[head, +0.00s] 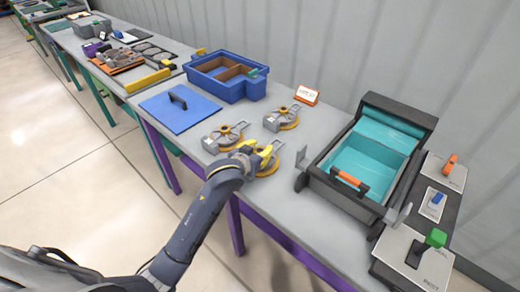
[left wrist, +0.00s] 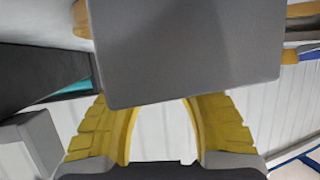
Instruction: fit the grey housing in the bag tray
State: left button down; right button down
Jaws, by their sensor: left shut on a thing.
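My left gripper (head: 256,153) has yellow fingers and is shut on the nearest grey housing (head: 272,151), at the front edge of the table. The housing has an orange-yellow round part, partly hidden by the fingers. In the left wrist view a flat grey face of the housing (left wrist: 185,50) fills the top middle, above the yellow fingers (left wrist: 165,100). Whether the housing is clear of the table is hard to tell. The bag tray seems to be the dark-framed box (head: 345,198) with a teal lining, to the right of the gripper. My right gripper is not in view.
Two similar grey and orange parts stand close by, one left (head: 224,137) and one behind (head: 282,118). Switch panels (head: 412,258) stand right of the dark box.

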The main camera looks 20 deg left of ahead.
pick_arm(q)
jog(key=shift+f, duration=0.1)
jog(key=c, duration=0.9)
grip_release()
jog(key=shift+c, duration=0.2)
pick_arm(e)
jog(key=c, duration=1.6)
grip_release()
pick_arm(q)
jog(key=v, duration=1.2)
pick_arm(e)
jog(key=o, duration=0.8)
